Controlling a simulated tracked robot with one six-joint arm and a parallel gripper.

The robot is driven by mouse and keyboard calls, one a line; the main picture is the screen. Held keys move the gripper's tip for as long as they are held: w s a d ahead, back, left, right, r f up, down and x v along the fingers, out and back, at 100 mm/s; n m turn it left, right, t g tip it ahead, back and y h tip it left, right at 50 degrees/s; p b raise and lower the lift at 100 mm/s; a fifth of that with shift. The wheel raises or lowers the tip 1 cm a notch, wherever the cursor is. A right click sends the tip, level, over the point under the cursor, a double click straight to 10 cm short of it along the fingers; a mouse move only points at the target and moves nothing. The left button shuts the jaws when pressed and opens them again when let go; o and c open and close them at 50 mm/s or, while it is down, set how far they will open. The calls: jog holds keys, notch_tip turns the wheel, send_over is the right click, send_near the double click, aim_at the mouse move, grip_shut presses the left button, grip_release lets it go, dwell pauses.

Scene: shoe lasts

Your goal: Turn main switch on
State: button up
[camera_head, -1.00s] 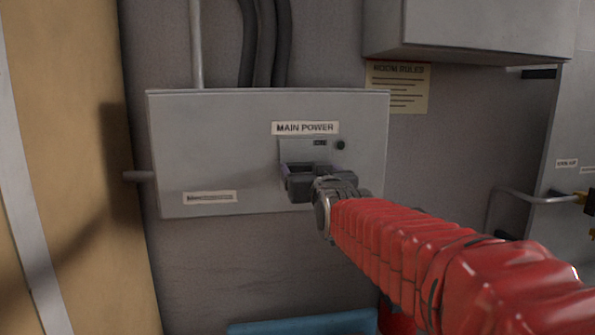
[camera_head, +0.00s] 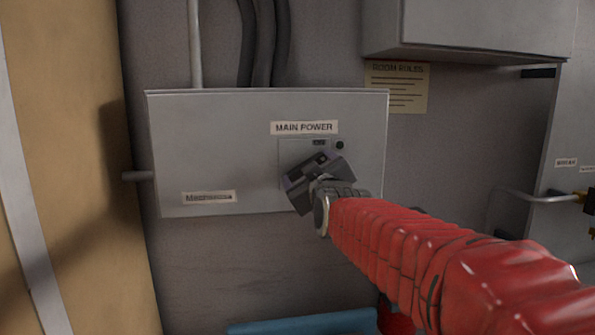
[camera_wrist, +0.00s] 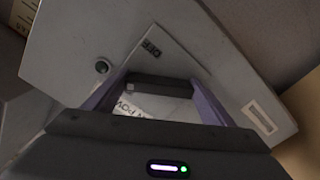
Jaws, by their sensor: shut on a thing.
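The main switch sits on a grey panel box (camera_head: 215,150) below a label reading MAIN POWER (camera_head: 304,127). My gripper (camera_head: 318,168) is at the switch, tilted, with its left end lower than its right. It covers most of the switch in the head view. In the wrist view the dark switch handle (camera_wrist: 158,84) lies between my two purple-lined fingers, and the gripper is shut on it. A small OFF mark (camera_wrist: 152,48) and a round dark button (camera_wrist: 101,67) show on the box face beyond the fingers.
A paper headed ROOM RULES (camera_head: 398,87) hangs right of the box, under a grey cabinet (camera_head: 480,28). A grey handle (camera_head: 138,176) sticks out on the box's left side. A tan panel (camera_head: 70,150) stands at the left. A blue thing (camera_head: 300,323) is below.

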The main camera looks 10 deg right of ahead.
jog(key=n, duration=0.6)
jog(key=shift+n, duration=0.3)
jog(key=n, duration=0.5)
jog(key=shift+f, duration=0.1)
jog(key=o, duration=1.1)
jog(key=shift+r, duration=0.2)
